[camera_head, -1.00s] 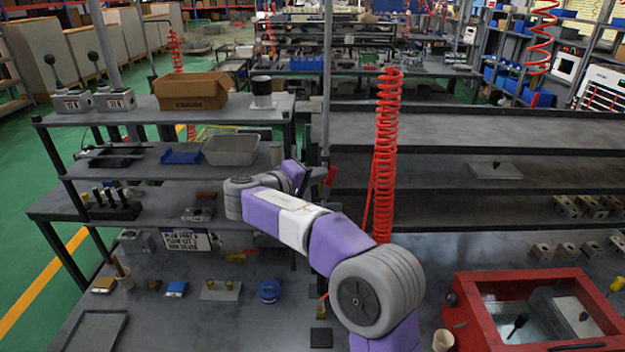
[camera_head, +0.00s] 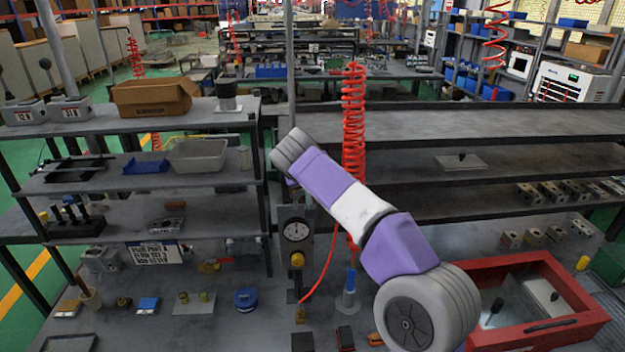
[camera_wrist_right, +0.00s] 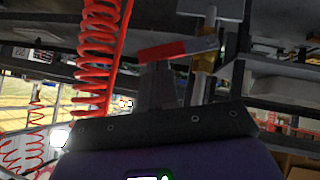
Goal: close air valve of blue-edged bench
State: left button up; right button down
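The air valve shows in the right wrist view as a red lever handle (camera_wrist_right: 163,50) joined to a brass-coloured body (camera_wrist_right: 205,60) on a vertical pipe. The lever lies nearly level, slightly tilted. My right gripper (camera_wrist_right: 157,82) is a dark shape just below the lever and appears close to it. I cannot tell whether it touches the lever or how wide its fingers are. In the head view my right arm's end covers this gripper and the lever. A gauge (camera_head: 296,230) stands below the arm's end. My left gripper is not in view. No blue bench edge is clear.
A coiled red hose (camera_head: 353,120) hangs just right of the arm's end. A shelf rack with a cardboard box (camera_head: 153,98) stands at the left. A red-framed case (camera_head: 540,300) sits at the right. Small parts, including a blue round one (camera_head: 245,299), lie on the bench.

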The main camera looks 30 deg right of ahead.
jog(key=shift+s+d+f+m+t+y+b, duration=0.15)
jog(key=shift+d+f+m+y+b, duration=0.15)
jog(key=shift+f+y, duration=0.2)
jog(key=shift+s+d+f+m+t+y+b, duration=0.15)
jog(key=shift+d+f+m+y+b, duration=0.05)
jog(key=shift+d+f+y+b, duration=0.25)
jog(key=shift+d+f, duration=0.1)
jog(key=w+d+r+p+v, duration=0.1)
jog(key=p+v, duration=0.3)
jog(key=v, duration=0.9)
jog(key=shift+w+d+r, duration=0.3)
jog(key=shift+r, duration=0.25)
